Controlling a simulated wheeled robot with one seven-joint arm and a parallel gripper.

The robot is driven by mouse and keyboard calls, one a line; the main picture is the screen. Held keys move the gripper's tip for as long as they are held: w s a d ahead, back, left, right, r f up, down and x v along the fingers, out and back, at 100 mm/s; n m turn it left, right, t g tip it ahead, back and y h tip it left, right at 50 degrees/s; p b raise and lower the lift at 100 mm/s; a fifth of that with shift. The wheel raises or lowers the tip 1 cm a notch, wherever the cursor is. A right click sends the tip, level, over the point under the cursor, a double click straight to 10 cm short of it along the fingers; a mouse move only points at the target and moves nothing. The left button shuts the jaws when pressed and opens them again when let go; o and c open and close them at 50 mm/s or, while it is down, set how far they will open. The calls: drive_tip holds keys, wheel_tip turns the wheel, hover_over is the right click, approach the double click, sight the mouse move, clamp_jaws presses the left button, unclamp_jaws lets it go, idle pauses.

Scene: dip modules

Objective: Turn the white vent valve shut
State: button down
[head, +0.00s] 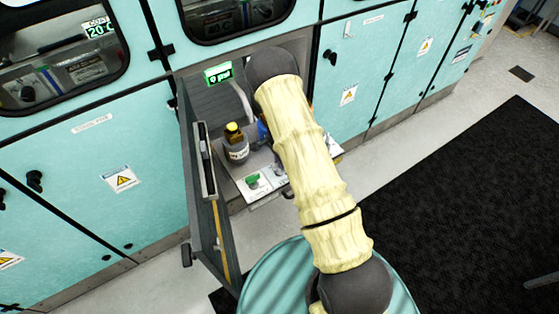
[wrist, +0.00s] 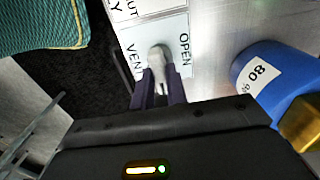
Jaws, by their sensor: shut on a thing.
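The white vent valve (wrist: 157,54) shows in the wrist view on a pale label plate that reads VENT and OPEN. My gripper (wrist: 160,76) is shut on its white handle, with one dark finger on each side. The handle points roughly up and down in the wrist view, between the two words. In the head view my arm hides my gripper and the white valve.
A blue cylinder (wrist: 270,80) marked 80, with a brass part, stands close at right in the wrist view. In the head view, a green knob (head: 253,180), a yellow-capped bottle (head: 234,134) and an open cabinet door (head: 208,200) lie left of my arm.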

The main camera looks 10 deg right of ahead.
drive_tip(key=shift+a, duration=0.1)
idle(0.3)
drive_tip(key=c, duration=1.4)
unclamp_jaws()
wheel_tip(320, 180, up, 18)
drive_tip(key=b, duration=0.1)
drive_tip(key=shift+f, duration=0.25)
drive_tip(key=s+r+n+t, duration=0.1)
drive_tip(key=s+r+n, duration=0.4)
drive_tip(key=s, duration=0.5)
drive_tip(key=s+r+n+t, duration=0.1)
drive_tip(key=s+r+n, duration=0.5)
drive_tip(key=s+n, duration=0.3)
drive_tip(key=shift+s+t, duration=0.3)
drive_tip(key=shift+s, duration=0.65)
